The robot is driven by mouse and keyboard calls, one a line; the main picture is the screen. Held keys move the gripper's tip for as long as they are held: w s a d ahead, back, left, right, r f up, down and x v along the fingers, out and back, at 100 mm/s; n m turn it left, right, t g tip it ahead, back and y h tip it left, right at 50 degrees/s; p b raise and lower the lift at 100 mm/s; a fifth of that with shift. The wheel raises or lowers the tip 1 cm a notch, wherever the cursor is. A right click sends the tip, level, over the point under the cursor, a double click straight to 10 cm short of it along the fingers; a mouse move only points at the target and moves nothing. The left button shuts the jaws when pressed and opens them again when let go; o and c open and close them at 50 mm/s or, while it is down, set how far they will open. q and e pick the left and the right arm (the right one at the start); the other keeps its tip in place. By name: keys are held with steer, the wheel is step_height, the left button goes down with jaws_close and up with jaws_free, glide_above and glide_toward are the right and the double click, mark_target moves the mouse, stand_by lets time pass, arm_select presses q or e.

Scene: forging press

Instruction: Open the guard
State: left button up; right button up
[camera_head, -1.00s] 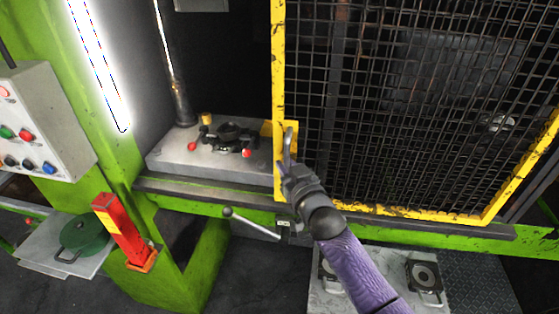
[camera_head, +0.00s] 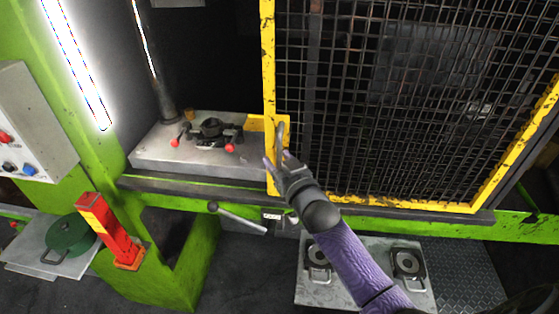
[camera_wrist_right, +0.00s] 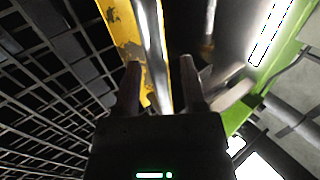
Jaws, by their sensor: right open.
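The guard is a dark wire mesh in a worn yellow frame (camera_head: 268,70), standing across the right part of the press. A metal bar handle (camera_head: 281,136) is upright on the frame's left edge. My right gripper (camera_head: 274,160) is at the lower part of this handle, its fingers spread apart. In the right wrist view the open fingers (camera_wrist_right: 160,80) point at the handle (camera_wrist_right: 154,40), which runs between them beside the yellow frame (camera_wrist_right: 124,35). I cannot tell whether either finger touches it. My left gripper is out of view.
Left of the guard, a grey die block (camera_head: 160,155) with red-knobbed levers sits on the press bed. A ball-ended lever (camera_head: 240,219) sticks out below.

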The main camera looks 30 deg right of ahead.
steer(key=s, duration=1)
